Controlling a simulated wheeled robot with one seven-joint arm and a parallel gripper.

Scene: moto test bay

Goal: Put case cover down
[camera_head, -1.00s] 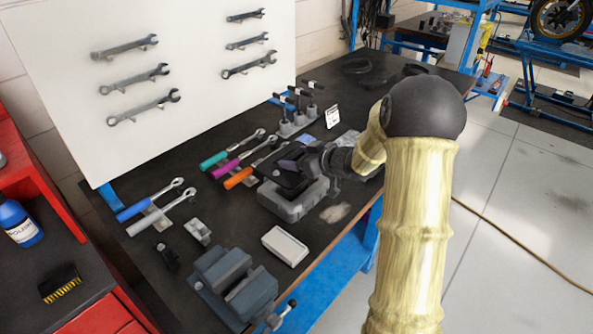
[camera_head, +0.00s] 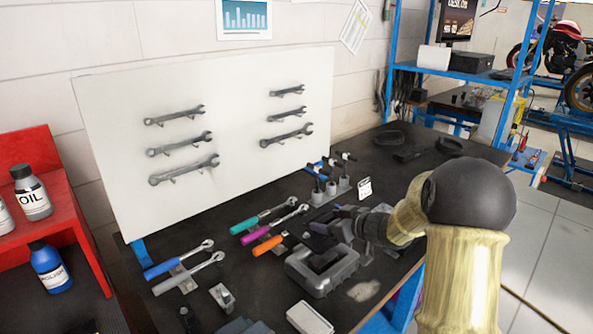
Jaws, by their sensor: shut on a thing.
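My gripper (camera_head: 338,221) is over the workbench, in the middle right of the head view. It is shut on the case cover (camera_head: 317,241), a dark flat piece just behind and above the grey case. The cover is small in view and partly hidden by my gripper, so I cannot tell whether it touches the case or the bench. The grey case (camera_head: 318,285) lies on the black bench top, with a dark hollow in its middle.
Ratchets with green, purple and orange handles (camera_head: 267,245) lie left of the cover. Upright tools (camera_head: 330,185) and a small white card (camera_head: 364,188) stand behind. A white box (camera_head: 309,318) is in front. A tool board (camera_head: 215,130) rises behind the bench.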

